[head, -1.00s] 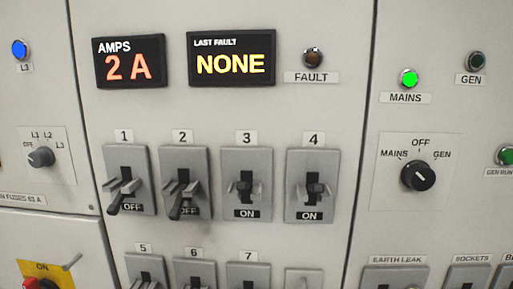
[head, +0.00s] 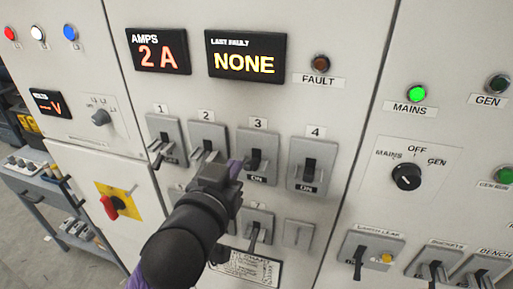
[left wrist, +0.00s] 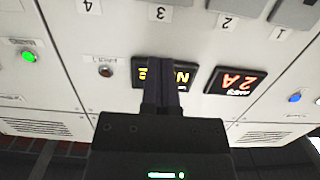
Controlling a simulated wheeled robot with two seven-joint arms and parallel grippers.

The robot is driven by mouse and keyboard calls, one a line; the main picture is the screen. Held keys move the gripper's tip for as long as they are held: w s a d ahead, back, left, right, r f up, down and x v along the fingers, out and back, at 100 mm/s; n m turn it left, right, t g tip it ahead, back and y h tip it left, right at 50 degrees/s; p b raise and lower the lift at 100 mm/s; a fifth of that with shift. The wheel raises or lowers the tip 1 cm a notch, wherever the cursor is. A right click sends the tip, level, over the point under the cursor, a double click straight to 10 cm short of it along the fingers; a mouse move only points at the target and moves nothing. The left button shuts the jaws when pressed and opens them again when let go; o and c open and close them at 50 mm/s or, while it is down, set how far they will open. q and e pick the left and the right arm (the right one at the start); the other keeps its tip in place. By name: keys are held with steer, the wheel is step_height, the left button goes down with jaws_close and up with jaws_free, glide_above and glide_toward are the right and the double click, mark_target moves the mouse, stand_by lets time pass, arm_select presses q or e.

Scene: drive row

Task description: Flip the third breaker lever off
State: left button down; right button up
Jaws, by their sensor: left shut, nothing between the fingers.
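The third breaker (head: 258,142) is a grey plate under the number 3. In the left wrist view, which is upside down, the shut fingers (left wrist: 164,80) stand before the panel, below the number 3 label (left wrist: 160,13) in the picture. The lever is not visible there. My right gripper is not in view.
Breaker 2 (head: 208,132) and breaker 1 (head: 163,130) have levers down. Breaker 4 (head: 310,150) reads ON. A lower row of breakers is partly hidden by my arm. A red rotary switch (head: 112,206) is at the left, and a shelf cart (head: 40,190) stands beyond the panel.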

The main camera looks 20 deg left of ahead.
arm_select(q)
steer(key=shift+a, duration=0.1)
steer(key=shift+w, duration=0.1)
steer(key=p, duration=0.1)
glide_above(248, 170)
steer(key=w, duration=0.2)
steer(key=shift+s+f, duration=0.1)
steer(key=shift+f, duration=0.3)
steer(key=f, duration=0.1)
steer(key=s+f, duration=0.1)
steer(key=f, duration=0.1)
steer(key=shift+s+a+f, duration=0.1)
steer(key=shift+s+f, duration=0.25)
steer(key=shift+s, duration=0.05)
steer(key=shift+f, duration=0.1)
